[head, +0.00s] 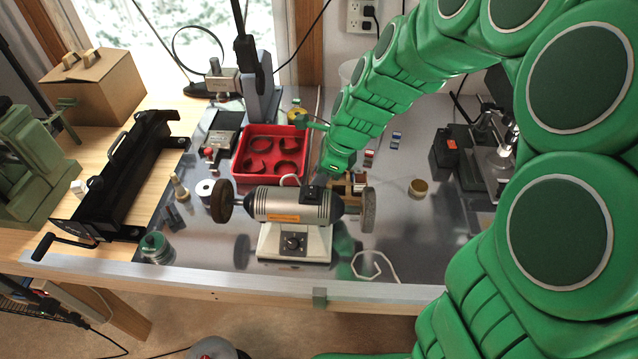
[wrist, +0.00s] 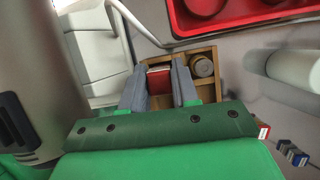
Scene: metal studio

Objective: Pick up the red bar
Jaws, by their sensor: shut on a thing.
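The red bar (wrist: 159,82) shows in the wrist view between the two grey fingers of my gripper (wrist: 160,86), which are shut on it. The bar is at a small wooden tray (wrist: 209,91); I cannot tell whether it still touches the tray. In the head view my gripper (head: 318,182) reaches down just behind the bench grinder, and the bar cannot be made out there. Part of the wooden tray (head: 357,188) shows behind the grinder's right end.
The bench grinder (head: 292,207) stands close in front of my gripper. A red tray (head: 238,167) with several rings lies behind and left. A round tin (wrist: 202,66) sits in the wooden tray. Small blocks (head: 396,138) lie to the right, near clear grey bench top.

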